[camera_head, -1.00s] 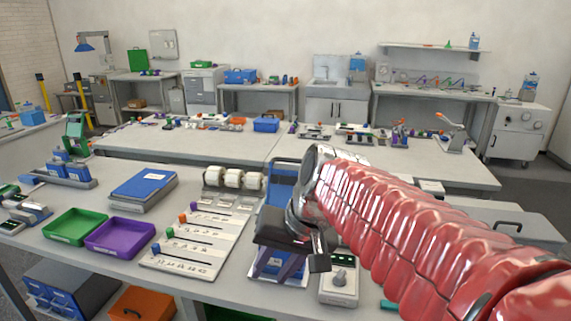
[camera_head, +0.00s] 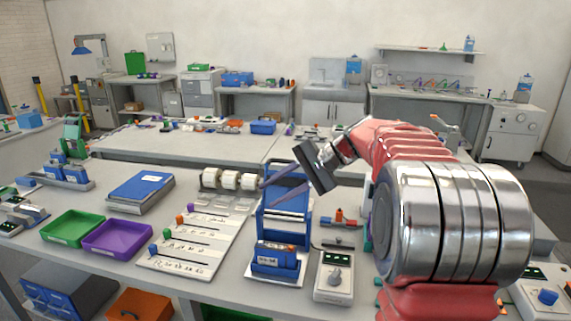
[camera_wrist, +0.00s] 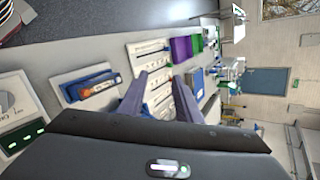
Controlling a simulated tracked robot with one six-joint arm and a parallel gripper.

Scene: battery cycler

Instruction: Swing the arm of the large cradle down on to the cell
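The large blue cradle (camera_head: 277,266) stands on a white base plate near the front of the bench. A cell with an orange end (camera_head: 290,248) lies in it. A tall blue frame (camera_head: 286,211), apparently the cradle's arm, stands upright behind the cell. My gripper (camera_head: 266,191) is at the frame's upper part, with its dark fingers pointing left and apart; I cannot tell whether they touch it. In the wrist view the two fingers (camera_wrist: 160,88) are spread with no object clearly held. The cradle (camera_wrist: 90,85) shows there left of the fingers, with the orange-ended cell.
A grey meter box with a knob (camera_head: 334,276) stands right of the cradle. A white slotted board (camera_head: 190,245) lies left, then purple (camera_head: 118,238) and green (camera_head: 72,229) trays. White rolls (camera_head: 230,180) stand behind the board. A small red-and-blue fixture (camera_head: 342,218) is at right.

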